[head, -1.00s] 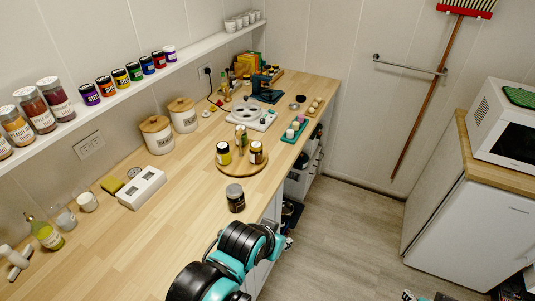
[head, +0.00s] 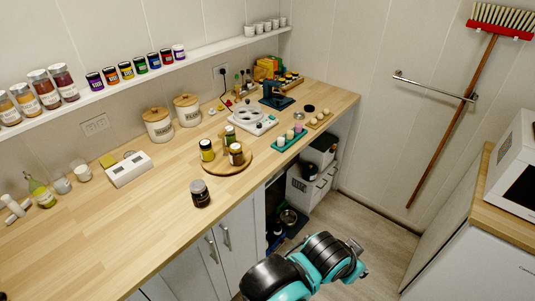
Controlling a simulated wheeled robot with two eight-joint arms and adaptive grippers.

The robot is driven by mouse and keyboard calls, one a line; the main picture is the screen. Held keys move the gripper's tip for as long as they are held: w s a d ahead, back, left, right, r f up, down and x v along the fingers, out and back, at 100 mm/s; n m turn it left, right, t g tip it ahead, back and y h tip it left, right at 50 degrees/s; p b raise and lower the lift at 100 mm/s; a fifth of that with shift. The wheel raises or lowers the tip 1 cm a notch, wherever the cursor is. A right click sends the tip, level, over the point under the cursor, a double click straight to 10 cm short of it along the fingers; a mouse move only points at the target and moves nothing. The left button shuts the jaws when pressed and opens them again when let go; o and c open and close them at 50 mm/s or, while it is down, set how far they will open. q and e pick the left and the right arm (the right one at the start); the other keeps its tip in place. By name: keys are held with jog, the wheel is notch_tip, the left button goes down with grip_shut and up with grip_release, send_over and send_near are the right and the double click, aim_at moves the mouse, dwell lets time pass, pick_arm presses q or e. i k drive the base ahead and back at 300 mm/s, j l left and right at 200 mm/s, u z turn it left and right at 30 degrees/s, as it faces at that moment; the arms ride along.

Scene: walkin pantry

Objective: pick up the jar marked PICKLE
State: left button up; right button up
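Larger labelled jars (head: 45,88) stand on the wall shelf at upper left. I cannot read PICKLE on any jar. One of my arms, black and teal, rises at bottom centre in front of the counter, apart from the dark jar. No gripper fingers show.
A white block (head: 130,169) and two lidded canisters (head: 158,125) stand toward the wall. A teal tray (head: 290,141) lies farther back. Bare counter surrounds the dark jar. Cabinet doors (head: 205,265) and an open lower shelf lie below. A microwave stands at far right.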

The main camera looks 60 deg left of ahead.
aim_at(236, 153)
jog(key=i+u, duration=0.35)
jog(key=i+l+u, duration=0.1)
jog(key=i+u, duration=0.25)
jog(key=i+l+u, duration=0.2)
jog(key=i+u, duration=0.15)
